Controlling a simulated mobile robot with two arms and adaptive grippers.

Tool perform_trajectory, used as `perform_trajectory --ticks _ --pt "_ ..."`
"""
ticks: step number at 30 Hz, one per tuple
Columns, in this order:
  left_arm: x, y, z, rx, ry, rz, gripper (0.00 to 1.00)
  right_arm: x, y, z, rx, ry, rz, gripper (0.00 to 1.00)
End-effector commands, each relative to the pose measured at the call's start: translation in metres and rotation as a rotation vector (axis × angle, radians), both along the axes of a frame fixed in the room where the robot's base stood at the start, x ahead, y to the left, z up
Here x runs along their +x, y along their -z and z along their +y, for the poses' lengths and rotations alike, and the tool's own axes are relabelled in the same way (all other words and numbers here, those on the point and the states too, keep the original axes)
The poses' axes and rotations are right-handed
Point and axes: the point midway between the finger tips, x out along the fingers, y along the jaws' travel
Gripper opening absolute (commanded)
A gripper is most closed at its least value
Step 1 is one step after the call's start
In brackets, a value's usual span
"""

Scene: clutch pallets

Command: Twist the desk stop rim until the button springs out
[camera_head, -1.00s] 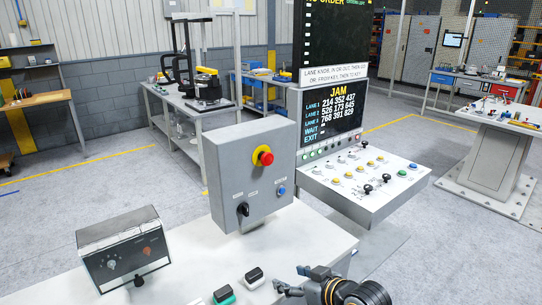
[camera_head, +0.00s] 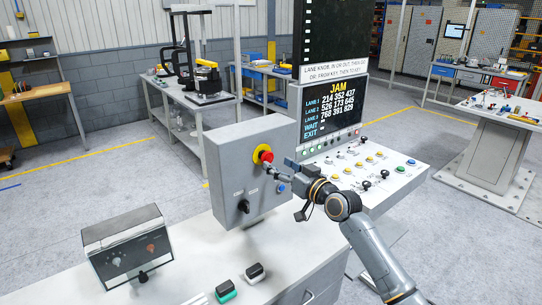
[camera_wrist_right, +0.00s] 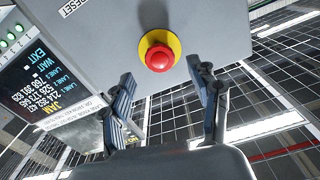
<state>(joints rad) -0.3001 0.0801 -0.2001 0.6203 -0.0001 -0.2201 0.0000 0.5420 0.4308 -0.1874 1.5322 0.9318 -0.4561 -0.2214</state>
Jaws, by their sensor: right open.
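The desk stop is a red mushroom button (camera_head: 264,156) on a yellow disc, on the front of a grey control box (camera_head: 228,160). In the right wrist view the red button (camera_wrist_right: 159,57) is at upper middle, its yellow disc (camera_wrist_right: 173,42) around it. My right gripper (camera_head: 278,168) is just in front of the button, slightly to its right. In the right wrist view my right gripper (camera_wrist_right: 168,78) is open, its two fingers spread left and right of the button, with nothing between them. I cannot tell that either finger touches it. My left gripper is not in view.
The box also carries a black knob (camera_head: 244,206) and a blue button (camera_head: 281,188). A sloped panel with several knobs (camera_head: 365,165) stands behind my right arm. A small control unit (camera_head: 128,248) and two rocker switches (camera_head: 254,271) are on the white desk (camera_head: 190,265).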

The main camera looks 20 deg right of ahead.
Motion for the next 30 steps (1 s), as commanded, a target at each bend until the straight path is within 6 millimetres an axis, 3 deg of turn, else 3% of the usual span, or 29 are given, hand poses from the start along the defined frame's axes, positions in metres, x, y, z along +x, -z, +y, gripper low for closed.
perform_trajectory --ticks 3,9,21,23,30 --pt "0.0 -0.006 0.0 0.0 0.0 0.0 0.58 0.019 -0.002 0.007 0.0 0.0 0.0 0.62" --pt "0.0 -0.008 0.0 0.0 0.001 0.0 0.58 0.037 0.0 0.013 -0.001 0.0 0.001 0.62" --pt "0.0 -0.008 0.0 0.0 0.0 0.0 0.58 0.043 0.001 0.016 -0.002 0.001 0.0 0.62" --pt "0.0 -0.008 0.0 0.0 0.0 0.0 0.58 0.043 0.001 0.016 -0.002 0.001 0.0 0.54" --pt "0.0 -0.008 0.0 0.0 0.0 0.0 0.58 0.043 0.001 0.015 -0.001 0.001 0.001 0.07"
